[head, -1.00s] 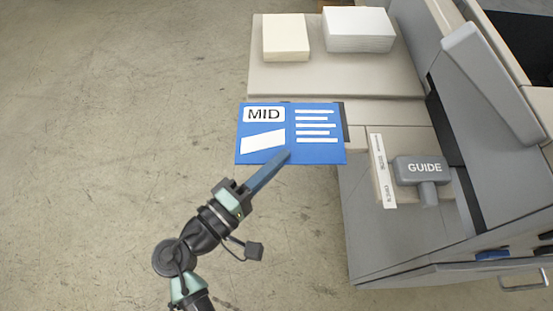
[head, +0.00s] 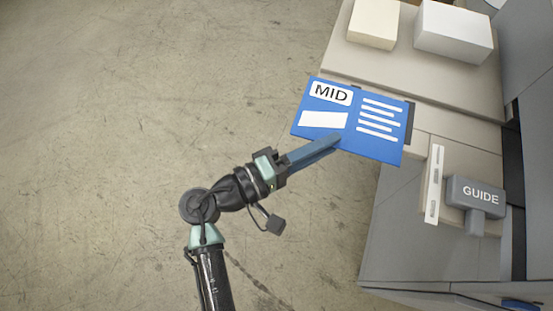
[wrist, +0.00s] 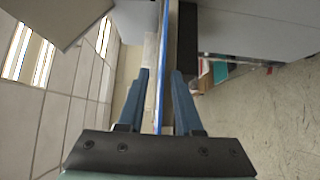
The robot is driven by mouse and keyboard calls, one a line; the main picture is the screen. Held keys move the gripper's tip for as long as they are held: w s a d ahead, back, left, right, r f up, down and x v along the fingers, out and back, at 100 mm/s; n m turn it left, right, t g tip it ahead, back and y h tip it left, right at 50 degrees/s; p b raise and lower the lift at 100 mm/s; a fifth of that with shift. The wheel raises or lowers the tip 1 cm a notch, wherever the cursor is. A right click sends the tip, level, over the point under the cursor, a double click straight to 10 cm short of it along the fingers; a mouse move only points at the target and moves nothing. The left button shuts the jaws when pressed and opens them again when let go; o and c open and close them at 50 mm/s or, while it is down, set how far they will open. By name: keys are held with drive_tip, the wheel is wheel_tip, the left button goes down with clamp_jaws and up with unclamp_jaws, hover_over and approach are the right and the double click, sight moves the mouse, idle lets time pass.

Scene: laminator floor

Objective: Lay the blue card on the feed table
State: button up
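The blue card (head: 350,120), marked MID with white blocks and lines, faces up toward the head camera, in front of the machine's left edge. A dark piece (head: 409,120) shows behind its right and top edges. My gripper (head: 335,142) reaches its lower edge, one finger in front of it. In the wrist view the card (wrist: 162,70) is a thin blue line between my fingers (wrist: 160,80), with a gap on each side. The pale surface (head: 458,136) beside the guide seems to be the feed table. What supports the card is hidden.
A grey GUIDE block (head: 478,193) and a white strip (head: 434,185) stand right of the card. A cream stack (head: 374,22) and a white stack (head: 454,32) lie on the beige shelf (head: 400,70) behind. The floor at left is clear.

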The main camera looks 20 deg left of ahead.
drive_tip(key=b+v, duration=0.1)
drive_tip(key=v, duration=0.9)
drive_tip(key=shift+s+a, duration=0.2)
